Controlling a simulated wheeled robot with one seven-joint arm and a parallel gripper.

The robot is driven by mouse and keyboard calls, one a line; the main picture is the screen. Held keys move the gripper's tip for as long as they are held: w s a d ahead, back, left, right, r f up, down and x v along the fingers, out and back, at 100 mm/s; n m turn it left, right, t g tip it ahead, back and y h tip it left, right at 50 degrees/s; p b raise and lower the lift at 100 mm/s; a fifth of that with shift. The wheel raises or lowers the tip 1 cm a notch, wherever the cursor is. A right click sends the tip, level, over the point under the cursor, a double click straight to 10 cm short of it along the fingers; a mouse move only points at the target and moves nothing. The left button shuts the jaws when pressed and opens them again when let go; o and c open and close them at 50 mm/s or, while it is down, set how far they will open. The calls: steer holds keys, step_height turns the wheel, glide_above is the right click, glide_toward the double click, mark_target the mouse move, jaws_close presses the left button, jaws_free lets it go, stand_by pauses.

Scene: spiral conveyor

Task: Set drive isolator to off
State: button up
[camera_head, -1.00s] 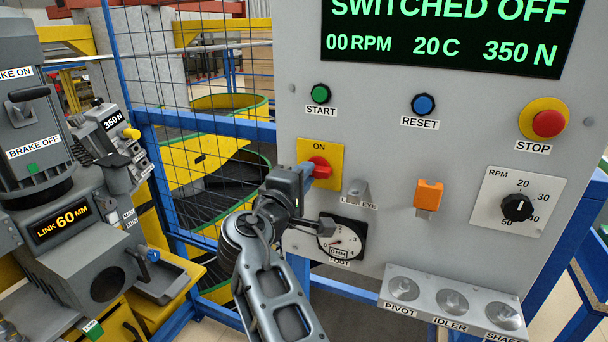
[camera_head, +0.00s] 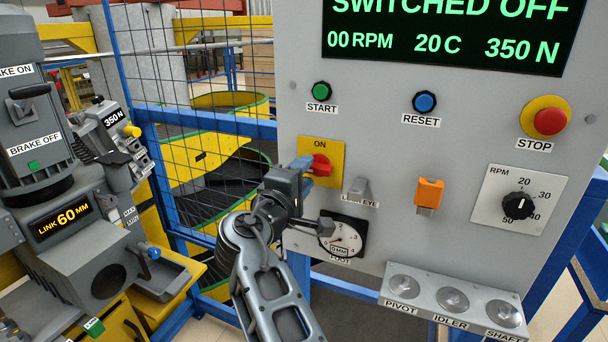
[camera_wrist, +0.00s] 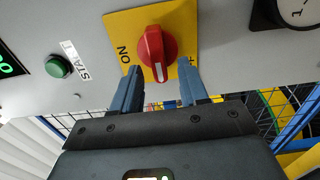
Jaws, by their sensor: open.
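The drive isolator is a red rotary knob (camera_head: 320,165) on a yellow plate (camera_head: 334,150) marked ON, on the grey control panel. In the wrist view the red knob (camera_wrist: 157,54) has a white mark at its near end, pointing toward the gripper, while the ON word is on the left of the plate (camera_wrist: 122,22). My gripper (camera_wrist: 160,80) is open, with its blue fingers on either side of the knob's near end; I cannot tell whether they touch it. In the head view my gripper (camera_head: 304,167) is at the plate's left edge, hiding part of it.
The panel display (camera_head: 450,40) reads SWITCHED OFF, 00 RPM. A green START button (camera_head: 322,91), blue RESET button (camera_head: 424,102) and red STOP button (camera_head: 549,121) are above and right. A lifting eye (camera_head: 358,188), dial gauge (camera_head: 343,238) and orange part (camera_head: 429,193) are nearby.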

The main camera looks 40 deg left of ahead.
steer(key=v, duration=0.7)
steer(key=shift+s+b, duration=0.15)
steer(key=shift+b, duration=0.2)
steer(key=s+d+f+m+g, duration=0.1)
steer(key=d+f+g, duration=0.1)
steer(key=d+f, duration=0.75)
steer(key=s+d+f+m+g, duration=0.1)
steer(key=s+d+f+m, duration=0.2)
steer(key=s+d+f, duration=0.45)
steer(key=s+d+f+m+g, duration=0.2)
steer(key=s+d+f+m, duration=0.2)
steer(key=d+f, duration=0.6)
steer(key=s+d+r+m+t+h, duration=0.1)
steer(key=s+d+r+m, duration=0.15)
steer(key=s+d, duration=0.5)
steer(key=s+d+r+m, duration=0.1)
steer(key=s+d+m, duration=0.3)
steer(key=s+d, duration=0.4)
steer(key=s+d+r+m+t+h, duration=0.1)
steer(key=s+d+r+m+h, duration=0.2)
steer(key=s+d+r+m, duration=0.3)
steer(key=s+d+r, duration=0.4)
steer(key=d+r, duration=0.1)
steer(key=shift+r, duration=0.3)
